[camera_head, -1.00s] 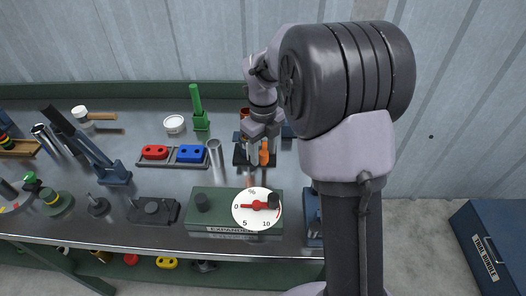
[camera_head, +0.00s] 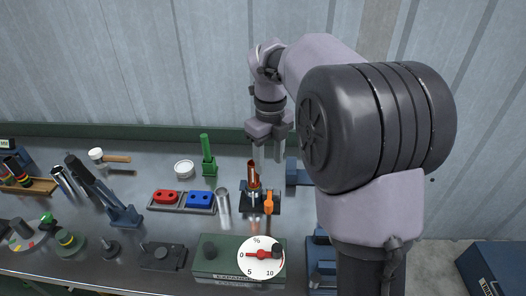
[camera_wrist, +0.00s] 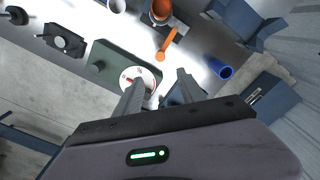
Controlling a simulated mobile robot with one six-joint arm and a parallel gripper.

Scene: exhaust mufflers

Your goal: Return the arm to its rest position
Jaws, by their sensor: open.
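My gripper (camera_head: 268,153) is open and empty above the back of the workbench (camera_head: 95,237). In the head view its fingers hang down just behind a copper-coloured tube (camera_head: 253,174), which stands upright in a dark fixture with an orange handle (camera_head: 268,203). In the wrist view my gripper (camera_wrist: 158,88) shows two spread fingers with nothing between them. The orange handle (camera_wrist: 166,49) and the tube's open end (camera_wrist: 161,11) lie beyond the fingertips. My upper arm hides the right part of the bench.
A green box with a dial (camera_head: 259,257) stands at the front. A blue bin (camera_head: 488,270) stands on the floor at right.

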